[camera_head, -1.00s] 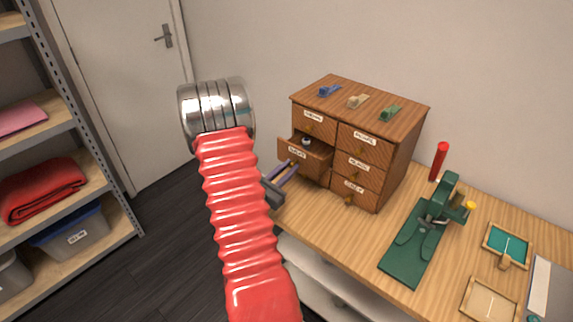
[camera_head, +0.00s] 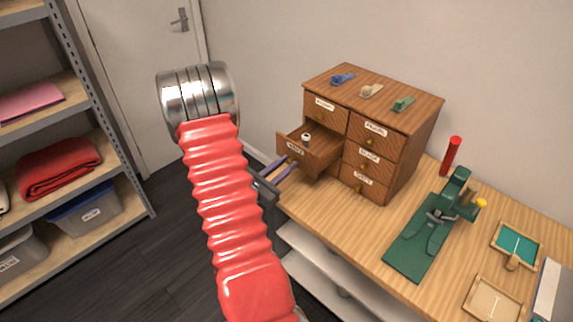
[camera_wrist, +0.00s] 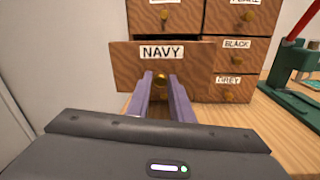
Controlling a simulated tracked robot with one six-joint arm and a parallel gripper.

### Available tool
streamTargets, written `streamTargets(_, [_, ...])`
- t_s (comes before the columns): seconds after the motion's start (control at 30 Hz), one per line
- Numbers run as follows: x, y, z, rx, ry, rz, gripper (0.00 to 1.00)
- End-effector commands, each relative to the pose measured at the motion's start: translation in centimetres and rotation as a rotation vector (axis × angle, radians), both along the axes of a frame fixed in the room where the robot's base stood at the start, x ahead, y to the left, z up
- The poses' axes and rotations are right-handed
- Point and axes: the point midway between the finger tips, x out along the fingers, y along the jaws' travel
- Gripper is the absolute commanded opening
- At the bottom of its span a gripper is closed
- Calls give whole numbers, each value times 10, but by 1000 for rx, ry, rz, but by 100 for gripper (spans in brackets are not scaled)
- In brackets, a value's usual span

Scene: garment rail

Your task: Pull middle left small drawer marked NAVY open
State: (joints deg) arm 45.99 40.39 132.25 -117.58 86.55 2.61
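The small wooden cabinet (camera_head: 413,145) stands on the bench. Its middle left drawer, marked NAVY (camera_wrist: 195,62), sticks well out of the cabinet front; its open top and a small dark and white item (camera_head: 306,138) inside show in the head view. My gripper (camera_wrist: 160,84) has its two purple fingers on either side of the brass knob (camera_wrist: 160,79) of this drawer, closed in on it. In the head view my gripper (camera_head: 290,164) is partly hidden behind my red arm. The inside of the drawer is hidden in the wrist view.
The other drawers, such as BLACK (camera_wrist: 237,55) and GREY (camera_wrist: 230,88), are shut. Clips, including a green one (camera_head: 403,104), lie on the cabinet top. A green press (camera_head: 435,225) stands to the right. A shelf rack (camera_head: 95,105) stands at the left.

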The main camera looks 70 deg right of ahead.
Motion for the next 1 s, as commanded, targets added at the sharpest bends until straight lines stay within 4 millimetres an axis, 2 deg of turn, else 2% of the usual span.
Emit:
streamTargets(0.2, [-1,0,0,0,0,-3,35])
streamTargets(0.57, [-1,3,0,0,1,-4,35])
streamTargets(0.77, [5,19,0,0,1,-2,35])
streamTargets(1.0, [14,49,0,1,1,-3,35])
